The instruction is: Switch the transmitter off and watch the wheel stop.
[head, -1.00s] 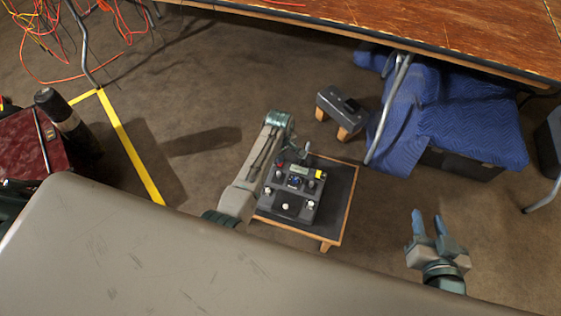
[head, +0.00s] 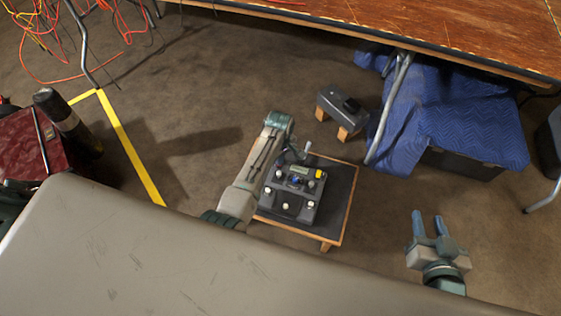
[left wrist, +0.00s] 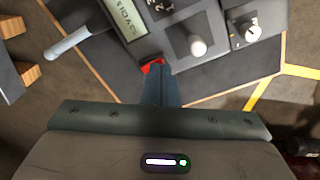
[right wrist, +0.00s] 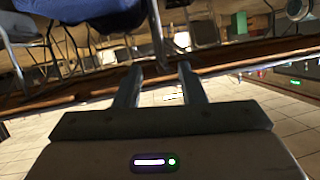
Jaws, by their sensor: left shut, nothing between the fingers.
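The transmitter (head: 309,190) is a dark grey console with a small screen, white knobs and a yellow part. It stands on a low dark stand. In the left wrist view, its screen (left wrist: 123,16), a white knob (left wrist: 198,47) and a red switch (left wrist: 153,65) show close up. My left gripper (left wrist: 156,75) is shut and empty, its tips at the red switch; contact cannot be told. In the head view my arm hides part of the console. My right gripper (head: 429,218) is open and empty, away at the right. No wheel can be made out clearly.
A dark grey box (head: 335,113) on wooden blocks sits behind the stand (head: 338,209). A blue blanket (head: 465,120) lies over a dark case at the right. A brown table (head: 420,35) spans the back. Yellow tape (head: 130,145) marks the floor.

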